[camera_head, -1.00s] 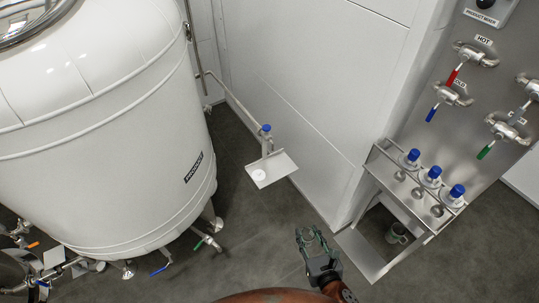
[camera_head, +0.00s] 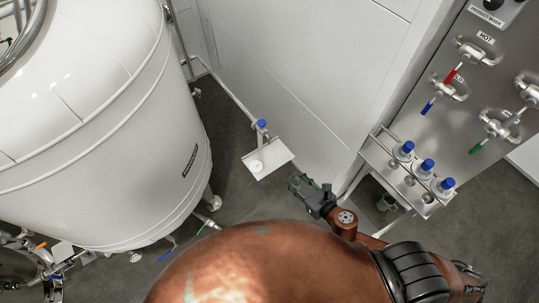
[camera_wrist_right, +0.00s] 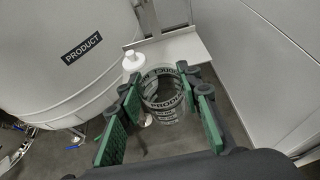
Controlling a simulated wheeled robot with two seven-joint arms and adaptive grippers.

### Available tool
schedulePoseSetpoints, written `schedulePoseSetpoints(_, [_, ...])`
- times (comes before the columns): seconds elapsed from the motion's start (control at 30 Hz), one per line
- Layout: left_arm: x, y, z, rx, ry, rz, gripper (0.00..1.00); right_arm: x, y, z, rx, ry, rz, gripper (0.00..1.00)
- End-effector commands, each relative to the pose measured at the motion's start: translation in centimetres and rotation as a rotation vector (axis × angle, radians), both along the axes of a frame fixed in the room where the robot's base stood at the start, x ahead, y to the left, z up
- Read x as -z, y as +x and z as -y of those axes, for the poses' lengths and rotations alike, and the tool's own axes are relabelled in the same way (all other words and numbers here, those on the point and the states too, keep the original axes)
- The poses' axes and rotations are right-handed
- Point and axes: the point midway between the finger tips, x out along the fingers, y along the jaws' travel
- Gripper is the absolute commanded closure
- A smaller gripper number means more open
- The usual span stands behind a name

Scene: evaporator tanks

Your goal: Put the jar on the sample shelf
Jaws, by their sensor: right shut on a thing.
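My right gripper (camera_head: 307,187) is shut on a clear jar (camera_wrist_right: 162,92) with dark lettering. In the right wrist view its green fingers (camera_wrist_right: 160,105) stand on either side of the jar, and I look down into its open top. The jar is hard to make out in the head view. A small pale shelf (camera_head: 276,152) under a blue-topped tap (camera_head: 261,124) is just up and left of the gripper. In the wrist view this shelf (camera_wrist_right: 189,47) lies beyond the jar. A round white piece (camera_head: 257,166) sits on it. My left gripper is not in view.
A large white tank (camera_head: 90,130) labelled PRODUCT stands left of the small shelf, and a white wall (camera_head: 290,70) behind it. At right a steel rack (camera_head: 381,152) holds blue-capped bottles (camera_head: 427,166) below valves.

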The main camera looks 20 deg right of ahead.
Motion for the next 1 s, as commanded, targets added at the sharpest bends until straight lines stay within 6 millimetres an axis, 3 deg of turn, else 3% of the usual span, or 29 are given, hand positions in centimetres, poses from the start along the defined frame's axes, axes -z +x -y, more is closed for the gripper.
schedulePoseSetpoints(0.17, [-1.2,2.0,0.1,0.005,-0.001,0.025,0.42,-0.1,0.7,0.4,-0.029,0.002,0.002,1.0])
schedulePoseSetpoints(0.3, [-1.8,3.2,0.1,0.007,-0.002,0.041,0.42,-0.2,3.3,-0.7,-0.032,0.004,0.006,1.0])
schedulePoseSetpoints(0.8, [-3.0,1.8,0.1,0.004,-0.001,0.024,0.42,0.0,14.9,-4.9,-0.029,0.004,0.004,1.0])
schedulePoseSetpoints(1.0, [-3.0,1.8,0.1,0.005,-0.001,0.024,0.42,0.1,16.8,-5.5,-0.029,0.002,0.002,1.0])
